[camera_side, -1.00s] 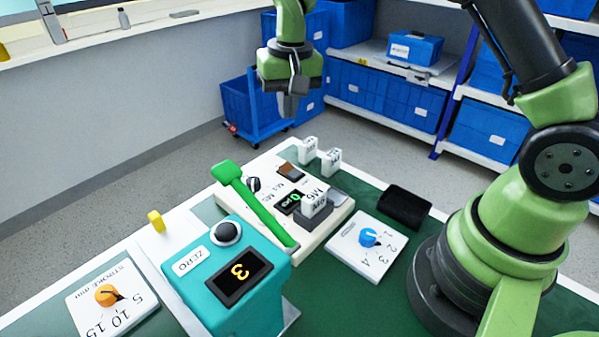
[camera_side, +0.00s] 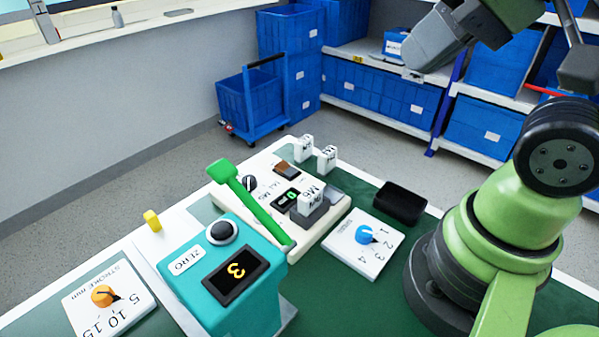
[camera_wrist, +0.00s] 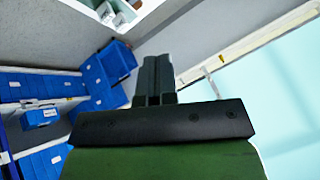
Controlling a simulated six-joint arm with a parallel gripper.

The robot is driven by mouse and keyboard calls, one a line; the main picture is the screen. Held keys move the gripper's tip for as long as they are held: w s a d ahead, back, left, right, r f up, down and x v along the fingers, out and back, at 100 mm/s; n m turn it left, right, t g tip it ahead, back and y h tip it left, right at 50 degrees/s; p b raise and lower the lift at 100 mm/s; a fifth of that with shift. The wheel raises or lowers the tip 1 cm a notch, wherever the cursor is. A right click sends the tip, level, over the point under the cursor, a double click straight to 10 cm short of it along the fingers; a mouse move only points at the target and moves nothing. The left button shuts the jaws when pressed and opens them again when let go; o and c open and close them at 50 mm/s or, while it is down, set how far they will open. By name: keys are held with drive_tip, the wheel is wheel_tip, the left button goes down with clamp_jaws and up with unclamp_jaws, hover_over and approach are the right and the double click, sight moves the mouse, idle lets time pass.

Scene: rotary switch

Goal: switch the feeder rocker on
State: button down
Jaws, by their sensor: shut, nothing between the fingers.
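A small brown-and-dark rocker (camera_side: 287,168) sits on the white-topped feeder unit (camera_side: 325,234), near its far edge. I cannot read a label on it or tell which way it is tipped. My gripper (camera_wrist: 155,70) shows in the wrist view with its two dark fingers together and nothing between them. It points toward the wall and window side, well away from the unit. In the side view the raised arm is at the upper right, and the fingertips cannot be made out clearly.
Beside the rocker are a black knob (camera_side: 249,183), a green lever (camera_side: 252,205) and white upright tags (camera_side: 327,158).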

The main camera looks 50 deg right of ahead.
idle(0.3)
drive_tip(key=n+g+h, duration=0.2)
drive_tip(key=n+g, duration=0.2)
drive_tip(key=g, duration=0.2)
hover_over(280, 163)
drive_tip(key=s, duration=0.2)
wheel_tip(280, 163, down, 13)
drive_tip(key=shift+s, duration=0.15)
drive_tip(key=f, duration=0.4)
drive_tip(key=w+f, duration=0.1)
drive_tip(key=f, duration=0.4)
drive_tip(key=w+f, duration=0.1)
drive_tip(key=f, duration=0.3)
drive_tip(key=shift+f, duration=0.4)
